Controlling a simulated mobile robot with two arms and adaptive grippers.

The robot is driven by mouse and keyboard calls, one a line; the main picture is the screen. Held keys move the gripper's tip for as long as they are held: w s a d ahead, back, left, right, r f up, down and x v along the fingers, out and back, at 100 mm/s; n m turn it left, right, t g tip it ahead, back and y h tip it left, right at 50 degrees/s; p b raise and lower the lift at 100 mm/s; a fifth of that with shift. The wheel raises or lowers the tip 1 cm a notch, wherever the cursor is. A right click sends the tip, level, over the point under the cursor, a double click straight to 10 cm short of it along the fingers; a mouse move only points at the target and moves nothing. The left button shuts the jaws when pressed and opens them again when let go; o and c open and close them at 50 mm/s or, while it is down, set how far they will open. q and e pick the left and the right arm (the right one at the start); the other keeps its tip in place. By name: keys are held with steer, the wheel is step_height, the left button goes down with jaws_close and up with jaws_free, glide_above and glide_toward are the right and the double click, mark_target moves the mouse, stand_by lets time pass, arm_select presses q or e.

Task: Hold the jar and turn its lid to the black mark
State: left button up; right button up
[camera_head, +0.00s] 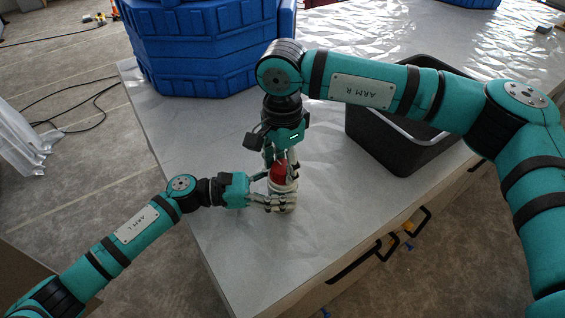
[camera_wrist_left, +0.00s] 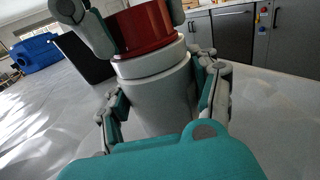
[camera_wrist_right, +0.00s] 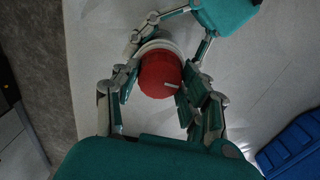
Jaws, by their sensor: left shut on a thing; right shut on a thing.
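The jar has a pale grey-white body (camera_wrist_left: 158,95) and a red lid (camera_wrist_left: 146,27). It stands on the table; the lid also shows in the head view (camera_head: 278,174). My left gripper (camera_head: 278,197) is shut around the jar's body from the side, with a finger on each side in the left wrist view. My right gripper (camera_wrist_right: 160,88) is above the jar, pointing down, and shut on the lid. A short pale line (camera_wrist_right: 171,85) shows on the lid top. I cannot make out a black mark on the jar.
The light table top (camera_head: 240,255) is clear in front of the jar. A black open bin (camera_head: 385,152) stands to the right, under my right arm. A large blue container (camera_head: 195,50) stands at the back left. Drawer handles (camera_head: 405,226) line the table's right side.

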mark_target(283, 166)
stand_by(0.5)
steer(key=o, duration=1.2)
steer(key=shift+r, duration=0.1)
step_height(283, 166, up, 12)
steer(key=shift+f, duration=0.1)
arm_select(q)
steer(key=o, duration=1.6)
steer(key=shift+o, duration=0.2)
